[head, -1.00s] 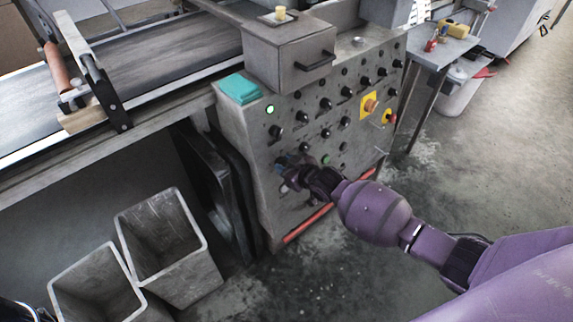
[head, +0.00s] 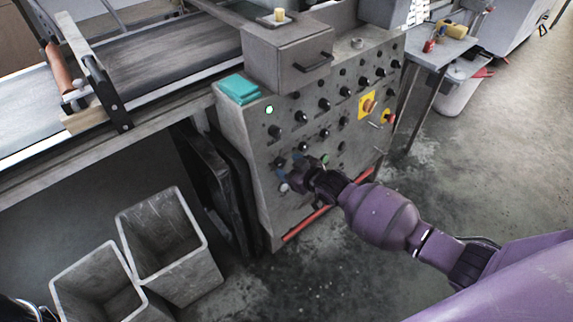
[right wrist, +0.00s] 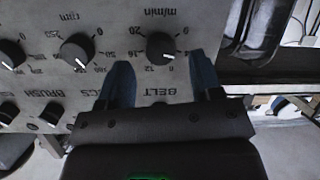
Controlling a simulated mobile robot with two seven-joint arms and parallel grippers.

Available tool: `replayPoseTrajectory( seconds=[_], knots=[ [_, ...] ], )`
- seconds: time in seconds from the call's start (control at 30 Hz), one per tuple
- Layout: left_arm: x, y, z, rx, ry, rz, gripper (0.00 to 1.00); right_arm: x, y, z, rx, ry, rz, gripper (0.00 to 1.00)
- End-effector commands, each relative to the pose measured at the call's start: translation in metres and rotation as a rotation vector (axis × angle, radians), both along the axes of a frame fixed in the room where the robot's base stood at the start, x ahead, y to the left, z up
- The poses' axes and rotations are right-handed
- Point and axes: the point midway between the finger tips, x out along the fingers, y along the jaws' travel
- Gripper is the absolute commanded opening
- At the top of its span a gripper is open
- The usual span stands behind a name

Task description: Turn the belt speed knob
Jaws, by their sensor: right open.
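The belt speed knob (right wrist: 160,46) is a round black knob with a white pointer line, on a grey panel face with a printed scale. The word BELT reads upside down below it in the right wrist view. My right gripper (right wrist: 160,78) is open, with one blue finger on each side, its tips about level with the knob's lower part. I cannot tell whether they touch it. In the head view my right gripper (head: 284,176) is at the lower left of the control panel (head: 258,160), and the knob cannot be made out there.
Other black knobs (right wrist: 78,48) sit to the left in the wrist view. A yellow-backed switch (head: 367,106) is on the panel's right side. A teal block (head: 239,89) lies on its top left corner. Two grey bins (head: 172,245) stand on the floor at left.

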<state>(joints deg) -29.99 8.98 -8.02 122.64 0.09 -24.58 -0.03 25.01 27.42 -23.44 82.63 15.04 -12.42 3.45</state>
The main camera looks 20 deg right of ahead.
Motion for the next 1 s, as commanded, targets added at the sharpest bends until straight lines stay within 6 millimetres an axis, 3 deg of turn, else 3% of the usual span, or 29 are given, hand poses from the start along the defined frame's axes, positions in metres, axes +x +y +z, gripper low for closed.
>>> replayPoseTrajectory(
  seconds=[0.2,0.5,1.0],
  knots=[
    [0.002,-0.001,0.015,-0.002,-0.021,0.0,0.43,-0.034,-0.015,0.02,-0.001,-0.006,-0.001,0.59],
    [-0.005,0.0,0.014,-0.004,-0.005,0.007,0.43,-0.066,-0.027,0.031,-0.001,-0.004,0.0,0.59],
    [-0.001,-0.004,0.018,-0.012,-0.017,0.011,0.43,-0.072,-0.028,0.031,0.0,-0.001,0.0,0.59]
  ],
)
